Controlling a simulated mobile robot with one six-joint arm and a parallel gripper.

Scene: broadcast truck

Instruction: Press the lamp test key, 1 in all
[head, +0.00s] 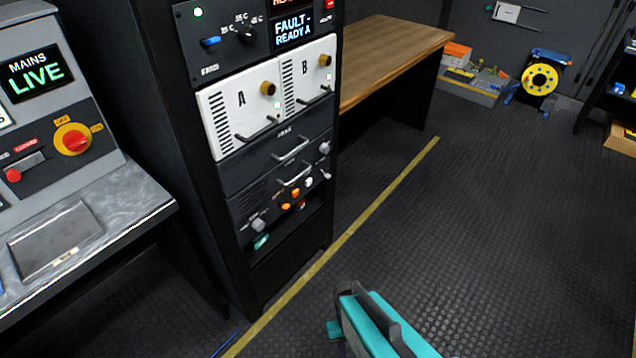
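I cannot make out a key labelled lamp test in this view. The rack's top panel (222,62) has a green light, a blue control (210,42), a dark selector knob (246,34) with small temperature marks, and a display (293,29) reading "FAULT - READY A". A red control (329,4) is cut off at the top edge. A teal and dark grey part of my own arm shows at the bottom centre, over the floor and apart from the rack.
White modules A and B (222,133) with handles sit below the panel. A sloped console (97,158) with a "MAINS LIVE" display and red rotary switch (73,139) stands left. A wooden bench (392,50) stands behind the rack. The dark floor (480,230) at right is clear.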

